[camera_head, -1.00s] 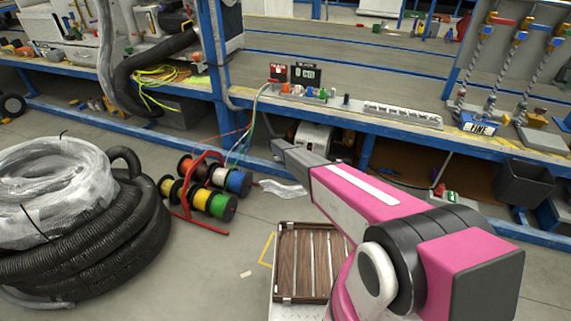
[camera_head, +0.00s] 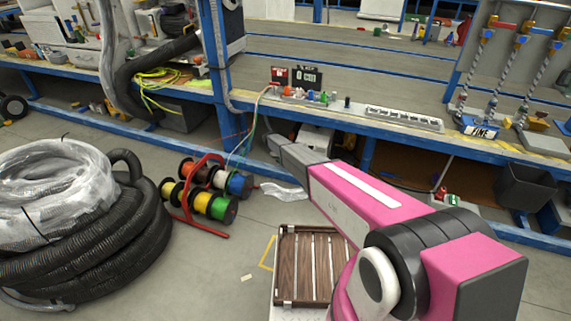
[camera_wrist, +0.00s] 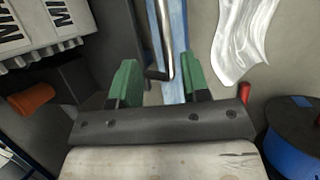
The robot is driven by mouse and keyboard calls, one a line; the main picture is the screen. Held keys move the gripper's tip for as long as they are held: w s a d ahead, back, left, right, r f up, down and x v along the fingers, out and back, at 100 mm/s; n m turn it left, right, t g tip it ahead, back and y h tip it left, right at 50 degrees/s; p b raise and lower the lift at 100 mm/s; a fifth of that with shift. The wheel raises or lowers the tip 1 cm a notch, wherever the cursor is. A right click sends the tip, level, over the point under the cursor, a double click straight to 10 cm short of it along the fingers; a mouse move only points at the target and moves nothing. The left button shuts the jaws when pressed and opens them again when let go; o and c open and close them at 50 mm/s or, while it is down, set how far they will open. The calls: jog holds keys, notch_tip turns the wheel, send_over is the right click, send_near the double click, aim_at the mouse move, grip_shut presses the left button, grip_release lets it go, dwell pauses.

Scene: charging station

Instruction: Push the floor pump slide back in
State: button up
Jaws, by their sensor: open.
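In the wrist view my gripper (camera_wrist: 160,90) has its two green fingers spread apart. A thin metal rod with a dark bent end (camera_wrist: 158,73) shows between the fingertips; it may be the pump slide, but I cannot tell for sure. I see no contact between it and either finger. A white ribbed casing with dark lettering (camera_wrist: 40,32) is at the upper left, with an orange part (camera_wrist: 32,99) below it. In the head view a white machine (camera_head: 316,138) under the bench is partly hidden behind my pink arm. The gripper fingers are hidden there.
The blue bench beam (camera_head: 190,143) runs along the floor side of the bench. Colored cable spools (camera_head: 210,205) stand left of my arm, near clear plastic wrap (camera_head: 284,190). A wood-slatted crate (camera_head: 310,232) is below the arm. A coiled black hose (camera_head: 100,245) fills the left floor.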

jog(key=v, duration=0.4)
jog(key=shift+r, duration=0.2)
jog(key=s+d+r+m+y, duration=0.1)
jog(key=s+d+r+m, duration=0.3)
jog(key=s+d+r, duration=0.5)
jog(key=s+d+r+m+y, duration=0.2)
jog(key=s+d+r+m, duration=0.3)
jog(key=s, duration=2.1)
jog(key=s+d+r+m+y, duration=0.2)
jog(key=s+d+r+m, duration=0.3)
jog(key=s+d+r, duration=1)
notch_tip(320, 180, up, 4)
jog(key=shift+s+d+r+g, duration=0.2)
jog(key=shift+s+d+g, duration=0.1)
jog(key=shift+s, duration=0.85)
